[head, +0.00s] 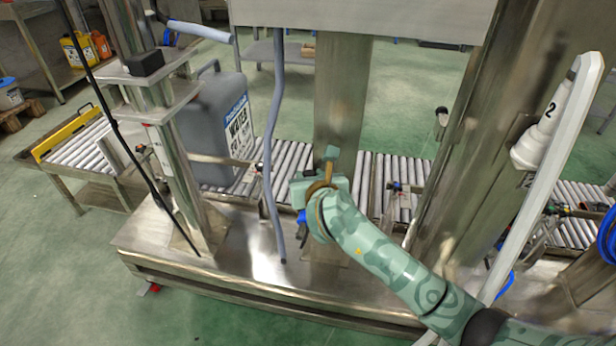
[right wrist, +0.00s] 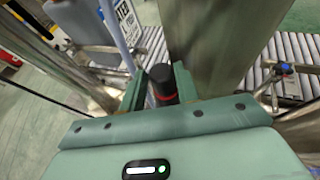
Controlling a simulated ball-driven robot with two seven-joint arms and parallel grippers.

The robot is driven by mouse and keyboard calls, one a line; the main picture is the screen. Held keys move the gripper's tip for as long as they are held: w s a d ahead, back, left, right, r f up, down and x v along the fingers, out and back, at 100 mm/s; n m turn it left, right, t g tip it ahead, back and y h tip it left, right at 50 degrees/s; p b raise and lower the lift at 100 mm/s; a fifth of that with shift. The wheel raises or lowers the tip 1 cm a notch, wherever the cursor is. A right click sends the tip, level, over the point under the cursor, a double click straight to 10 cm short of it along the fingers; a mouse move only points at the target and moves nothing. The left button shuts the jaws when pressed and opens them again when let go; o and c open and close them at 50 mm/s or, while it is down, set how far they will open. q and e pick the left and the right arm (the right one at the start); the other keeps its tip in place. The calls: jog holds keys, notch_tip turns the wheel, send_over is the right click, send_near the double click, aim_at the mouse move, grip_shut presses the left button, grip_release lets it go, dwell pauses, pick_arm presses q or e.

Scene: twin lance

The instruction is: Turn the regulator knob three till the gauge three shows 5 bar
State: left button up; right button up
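My right gripper (head: 325,170) is in front of the steel column in the middle of the head view, above the bench. In the right wrist view, its two green fingers (right wrist: 160,85) stand close on both sides of a black knob with a red ring (right wrist: 162,80), and the gap between them matches the knob's width. The gripper looks shut on this knob. The knob's base is hidden behind the gripper body, and no number on it can be read. I cannot make out any gauge or pressure reading. My left gripper is not in view.
A steel bench (head: 240,240) runs below the gripper, with a roller conveyor (head: 293,165) behind. A grey water canister (head: 212,125) stands left, near a hanging grey hose (head: 272,150). A white cone marked 2 (head: 543,125) is at the right. Green floor lies in front.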

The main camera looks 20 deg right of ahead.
jog(key=c, duration=0.4)
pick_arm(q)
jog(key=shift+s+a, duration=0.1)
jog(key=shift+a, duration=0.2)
pick_arm(e)
jog(key=shift+c, duration=0.2)
jog(key=shift+a, duration=0.1)
